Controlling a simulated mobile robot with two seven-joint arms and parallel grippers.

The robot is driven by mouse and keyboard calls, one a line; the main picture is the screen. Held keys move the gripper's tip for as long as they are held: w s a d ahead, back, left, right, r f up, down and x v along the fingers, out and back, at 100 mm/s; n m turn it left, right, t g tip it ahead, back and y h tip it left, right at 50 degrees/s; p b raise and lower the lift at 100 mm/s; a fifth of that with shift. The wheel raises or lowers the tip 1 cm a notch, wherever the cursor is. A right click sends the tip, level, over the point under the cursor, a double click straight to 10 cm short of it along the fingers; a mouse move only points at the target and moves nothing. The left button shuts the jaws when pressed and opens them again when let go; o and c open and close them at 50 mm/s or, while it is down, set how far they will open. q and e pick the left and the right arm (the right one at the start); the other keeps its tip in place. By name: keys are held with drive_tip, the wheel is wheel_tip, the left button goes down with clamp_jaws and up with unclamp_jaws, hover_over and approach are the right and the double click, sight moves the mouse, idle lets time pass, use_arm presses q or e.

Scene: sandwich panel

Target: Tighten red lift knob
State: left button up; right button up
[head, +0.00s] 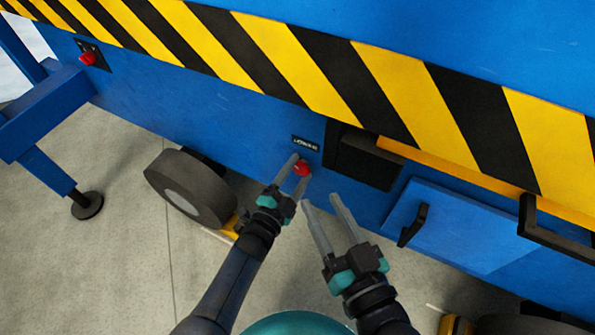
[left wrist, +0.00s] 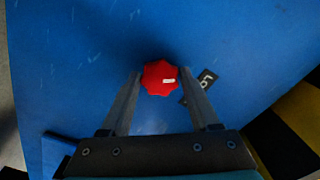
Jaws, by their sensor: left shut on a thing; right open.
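The red lift knob (head: 302,169) sits on the blue side panel, just below a small black label with white lettering (head: 305,143). In the left wrist view the knob (left wrist: 159,77) is a lobed red disc with a small white mark on its face. My left gripper (head: 294,171) has its fingers on either side of the knob and is shut on it; the fingertips (left wrist: 164,80) reach its edges. My right gripper (head: 322,200) is open and empty, a little right of and below the knob, apart from the panel's controls.
Another red knob (head: 88,58) is on a dark plate at the upper left. A blue door with a black handle (head: 412,225) is further right. A wheel (head: 190,188) and an outrigger foot (head: 87,205) stand at left.

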use_arm(q)
drive_tip(key=m, duration=0.4)
drive_tip(key=shift+m, duration=1.5)
drive_tip(key=o, duration=1.4)
drive_tip(key=shift+c, duration=0.2)
drive_tip(key=shift+s+a, duration=0.1)
drive_tip(key=shift+s, duration=0.05)
